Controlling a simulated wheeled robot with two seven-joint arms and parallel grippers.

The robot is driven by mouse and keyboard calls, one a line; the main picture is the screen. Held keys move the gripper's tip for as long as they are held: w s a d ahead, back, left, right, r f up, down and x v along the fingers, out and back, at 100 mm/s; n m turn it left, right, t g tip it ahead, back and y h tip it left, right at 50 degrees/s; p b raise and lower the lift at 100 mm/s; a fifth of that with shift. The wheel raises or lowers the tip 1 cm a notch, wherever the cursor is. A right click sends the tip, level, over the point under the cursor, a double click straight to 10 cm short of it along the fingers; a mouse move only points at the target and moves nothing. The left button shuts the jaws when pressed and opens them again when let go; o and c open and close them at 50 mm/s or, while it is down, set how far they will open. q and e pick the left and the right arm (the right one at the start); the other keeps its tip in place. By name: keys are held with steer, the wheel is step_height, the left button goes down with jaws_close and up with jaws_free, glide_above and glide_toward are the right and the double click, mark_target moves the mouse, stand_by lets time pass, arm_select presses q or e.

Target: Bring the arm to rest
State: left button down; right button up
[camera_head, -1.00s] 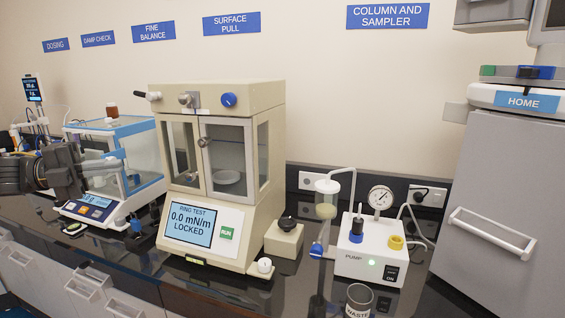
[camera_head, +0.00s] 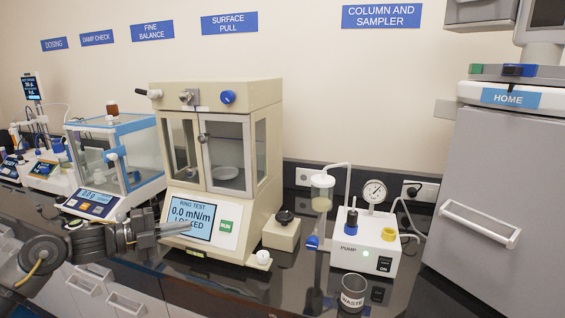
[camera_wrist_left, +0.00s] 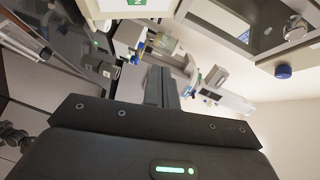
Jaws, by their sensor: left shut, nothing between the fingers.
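My left gripper (camera_head: 176,229) is in front of the beige ring test machine (camera_head: 217,100), near the lower edge of its screen (camera_head: 190,213), which reads "RING TEST 0.0 mN/m LOCKED". Its fingers are shut and empty, pointing right. I cannot tell from the head view whether the fingertips touch the machine. In the left wrist view the closed fingers (camera_wrist_left: 161,87) point away from the dark gripper body. My right gripper is not in view.
The blue-framed balance (camera_head: 112,160) stands left of the machine. To the right are a beige block with a black knob (camera_head: 282,231), the white pump (camera_head: 366,246), the waste cup (camera_head: 353,293) and a grey cabinet (camera_head: 485,190). Drawers with handles (camera_head: 85,291) line the front.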

arm_select(q)
steer(key=s+d+f+n+t+y, duration=0.2)
steer(key=d+f+n, duration=0.35)
steer(key=f, duration=0.45)
steer(key=s+f+n+t+y, duration=0.1)
steer(key=s+f+n+y, duration=0.7)
steer(key=f, duration=0.4)
steer(key=s+a+f+n+g+y, duration=0.1)
steer(key=s+a+f+n+g, duration=0.2)
steer(key=s, duration=0.7)
steer(key=s+f+n+g+y, duration=0.25)
steer(key=s+f+n, duration=0.25)
steer(key=s, duration=0.5)
steer(key=s+a+f+n+g+y, duration=0.1)
steer(key=s+a+f+n+g, duration=0.25)
steer(key=s, duration=0.75)
step_height(320, 180, down, 25)
steer(key=d, duration=0.2)
steer(key=s+a+f+g, duration=0.2)
steer(key=s+a+f, duration=0.1)
steer(key=s+f, duration=1.3)
steer(key=shift+s+f, duration=0.35)
steer(key=shift+f, duration=0.1)
